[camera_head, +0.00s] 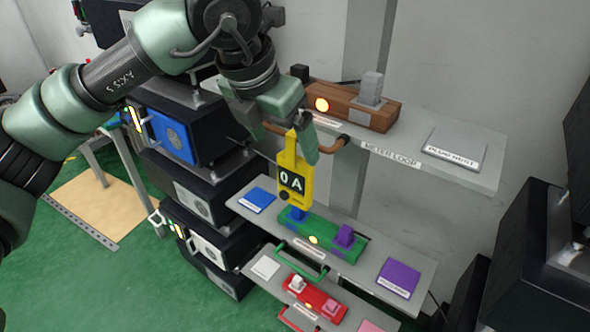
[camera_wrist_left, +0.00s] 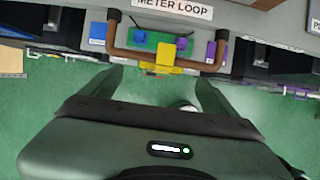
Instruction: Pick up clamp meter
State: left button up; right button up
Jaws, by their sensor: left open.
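The yellow clamp meter (camera_head: 295,186) has a dark display reading "0 A". In the head view it hangs upright by the brown loop bar (camera_head: 342,141) under the top shelf. My left gripper (camera_head: 307,142) comes down from above, right by the meter's upper end; one finger shows beside it and the other is hard to make out. In the left wrist view, the fingers of my left gripper (camera_wrist_left: 162,78) are spread apart with nothing between them, and the clamp meter (camera_wrist_left: 158,56) shows just beyond, at the loop bar (camera_wrist_left: 180,64). My right gripper is not in view.
The top shelf (camera_head: 478,178) carries a brown block (camera_head: 342,103), a grey plate (camera_head: 456,148) and a "METER LOOP" label. Lower shelves hold a green block (camera_head: 322,234), a purple plate (camera_head: 398,278) and a red block (camera_head: 316,297). Black boxes stand at left.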

aim_at(292, 156)
pick_arm(q)
jog(key=shift+x, duration=1.05)
jog(key=p+x, duration=0.2)
jog(key=shift+w+d+f+p, duration=0.25)
jog(key=shift+w+d+p, duration=0.05)
jog(key=shift+p, duration=0.05)
jog(key=shift+p+x, duration=0.35)
jog(key=shift+x, duration=0.75)
jog(key=shift+f, duration=0.4)
jog(key=shift+c, duration=1.2)
jog(key=c, duration=1.4)
jog(key=shift+c, duration=0.2)
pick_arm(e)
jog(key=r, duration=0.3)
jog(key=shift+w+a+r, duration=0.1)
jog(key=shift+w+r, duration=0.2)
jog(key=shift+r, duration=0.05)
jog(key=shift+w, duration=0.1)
